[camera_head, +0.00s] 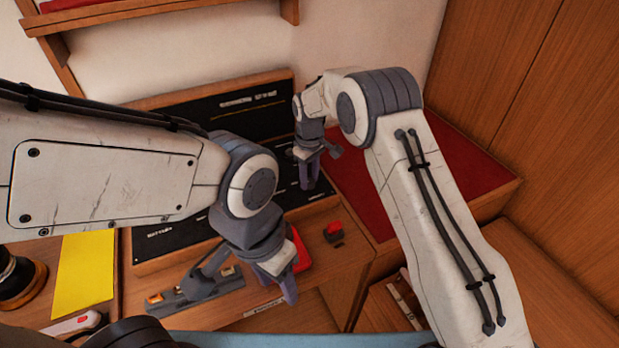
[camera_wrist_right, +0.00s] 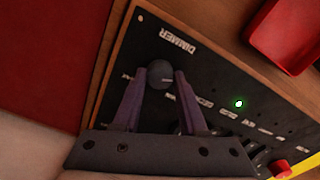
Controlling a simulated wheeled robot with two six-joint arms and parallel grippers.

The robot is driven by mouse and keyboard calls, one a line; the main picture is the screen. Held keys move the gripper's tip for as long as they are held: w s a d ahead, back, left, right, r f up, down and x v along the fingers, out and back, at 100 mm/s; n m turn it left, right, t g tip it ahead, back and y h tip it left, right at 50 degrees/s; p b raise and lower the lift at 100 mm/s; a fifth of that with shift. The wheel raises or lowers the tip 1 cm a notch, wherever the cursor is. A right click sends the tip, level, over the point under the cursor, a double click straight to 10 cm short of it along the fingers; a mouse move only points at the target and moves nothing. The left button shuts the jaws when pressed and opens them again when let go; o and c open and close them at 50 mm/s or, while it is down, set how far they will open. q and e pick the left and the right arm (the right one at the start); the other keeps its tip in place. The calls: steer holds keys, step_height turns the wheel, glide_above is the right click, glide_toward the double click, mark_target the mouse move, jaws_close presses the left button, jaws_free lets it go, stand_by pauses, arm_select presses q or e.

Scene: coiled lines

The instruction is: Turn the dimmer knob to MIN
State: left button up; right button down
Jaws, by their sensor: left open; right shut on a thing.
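The dimmer knob (camera_wrist_right: 159,74) is a dark round knob on a black panel (camera_wrist_right: 200,75), below the upside-down word DIMMER in the right wrist view. My right gripper (camera_wrist_right: 161,82) is shut on the knob, with a finger on each side of it. Part of the MIN/MAX lettering is hidden or too small to read. In the head view my right gripper (camera_head: 310,172) reaches down to the panel's right end and hides the knob. My left gripper (camera_head: 272,278) is open, lower down, above the desk front near a red object (camera_head: 300,250).
A green light (camera_wrist_right: 239,103) glows on the panel, and a red button (camera_wrist_right: 281,168) sits farther along. A grey block (camera_head: 195,290), a yellow sheet (camera_head: 86,270) and a small red-topped item (camera_head: 334,231) lie on the desk. A red cushion (camera_head: 440,155) is at right.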

mark_target(310, 180)
steer(key=shift+n, duration=0.6)
steer(key=shift+c, duration=2.2)
jaws_free()
step_height(310, 180, up, 11)
steer(key=b, duration=0.2)
steer(key=shift+f, duration=0.2)
